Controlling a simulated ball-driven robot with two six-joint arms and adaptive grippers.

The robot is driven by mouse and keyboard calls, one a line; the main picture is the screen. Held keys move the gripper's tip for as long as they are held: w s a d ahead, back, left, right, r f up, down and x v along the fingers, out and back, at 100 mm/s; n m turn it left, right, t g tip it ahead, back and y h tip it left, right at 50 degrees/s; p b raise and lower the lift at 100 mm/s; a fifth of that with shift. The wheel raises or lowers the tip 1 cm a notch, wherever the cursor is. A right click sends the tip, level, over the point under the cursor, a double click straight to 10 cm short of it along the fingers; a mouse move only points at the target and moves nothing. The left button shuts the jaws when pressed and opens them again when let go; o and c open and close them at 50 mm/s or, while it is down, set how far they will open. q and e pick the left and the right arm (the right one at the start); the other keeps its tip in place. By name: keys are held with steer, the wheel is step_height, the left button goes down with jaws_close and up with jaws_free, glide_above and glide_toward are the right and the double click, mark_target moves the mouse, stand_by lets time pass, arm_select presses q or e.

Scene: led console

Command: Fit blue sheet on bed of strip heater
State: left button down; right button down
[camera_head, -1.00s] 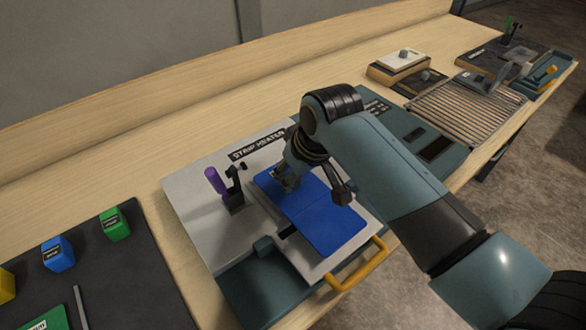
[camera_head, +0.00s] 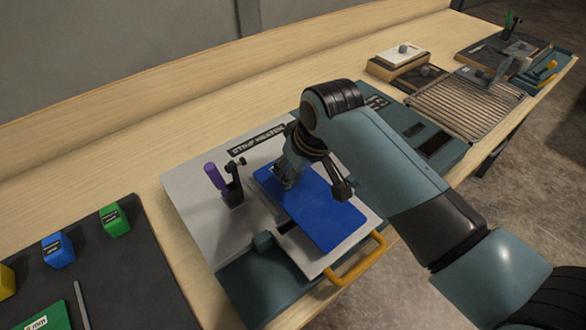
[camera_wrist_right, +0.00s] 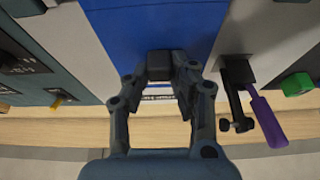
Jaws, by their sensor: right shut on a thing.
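The blue sheet (camera_head: 325,213) lies over the light grey bed (camera_head: 297,258) of the strip heater in the head view. Whether it rests flat or hangs slightly above cannot be told. My right gripper (camera_head: 285,183) is over the sheet's far left part. In the right wrist view, my right gripper (camera_wrist_right: 161,72) is shut on a dark block on the blue sheet (camera_wrist_right: 150,25). My gripper and forearm hide part of the sheet's far end. My left gripper is out of view.
A purple-handled clamp (camera_head: 226,187) stands left of the sheet. A yellow handle (camera_head: 357,262) is at the heater's front edge. A dark mat (camera_head: 135,270) with coloured blocks lies left. A ribbed rack (camera_head: 465,105) and other fixtures stand far right.

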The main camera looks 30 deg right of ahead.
steer(key=shift+f+b, duration=0.35)
steer(key=shift+f, duration=0.8)
stand_by(0.9)
steer(key=c, duration=1)
jaws_free()
steer(key=shift+c, duration=0.2)
steer(key=v, duration=1.2)
steer(key=shift+s, duration=0.15)
